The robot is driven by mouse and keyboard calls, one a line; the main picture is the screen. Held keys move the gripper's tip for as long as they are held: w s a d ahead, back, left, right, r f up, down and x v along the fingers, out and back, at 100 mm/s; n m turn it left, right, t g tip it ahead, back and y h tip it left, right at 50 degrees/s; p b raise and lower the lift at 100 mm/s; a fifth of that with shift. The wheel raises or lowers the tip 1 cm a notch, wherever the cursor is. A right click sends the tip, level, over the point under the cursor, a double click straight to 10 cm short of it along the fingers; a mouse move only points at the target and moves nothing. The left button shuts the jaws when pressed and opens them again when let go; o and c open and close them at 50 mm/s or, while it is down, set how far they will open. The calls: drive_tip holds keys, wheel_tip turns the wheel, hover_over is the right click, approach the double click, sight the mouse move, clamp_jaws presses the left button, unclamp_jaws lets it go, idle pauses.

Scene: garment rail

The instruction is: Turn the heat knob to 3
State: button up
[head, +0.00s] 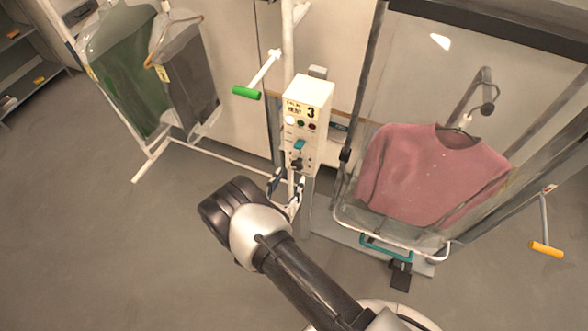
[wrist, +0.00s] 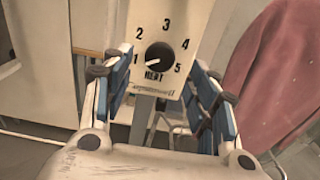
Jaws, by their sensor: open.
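The heat knob (wrist: 159,55) is a round black dial on a cream panel (wrist: 187,20) marked 1 to 5, with HEAT printed below it. Its white pointer mark points left and slightly down, toward the 1. In the head view the knob (head: 297,164) is low on the front of the cream control box (head: 315,92), just beyond my fingertips. My gripper (head: 286,187) is open and empty, below and in front of the knob. In the wrist view the blue-padded fingers of my gripper (wrist: 165,85) stand wide on either side of the dial, not visibly touching it.
The box front also has a large printed 3, small round buttons and a teal lever (head: 300,144). A pink sweater (head: 430,170) hangs at right above a teal handle (head: 386,250). A green-handled arm (head: 247,92) juts left. Bagged garments (head: 125,65) hang at far left.

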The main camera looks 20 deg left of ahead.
sight(296, 167)
drive_tip(key=shift+w+d, duration=0.2)
drive_tip(key=shift+w, duration=2.05)
drive_tip(key=c, duration=1.1)
drive_tip(key=shift+o, duration=0.2)
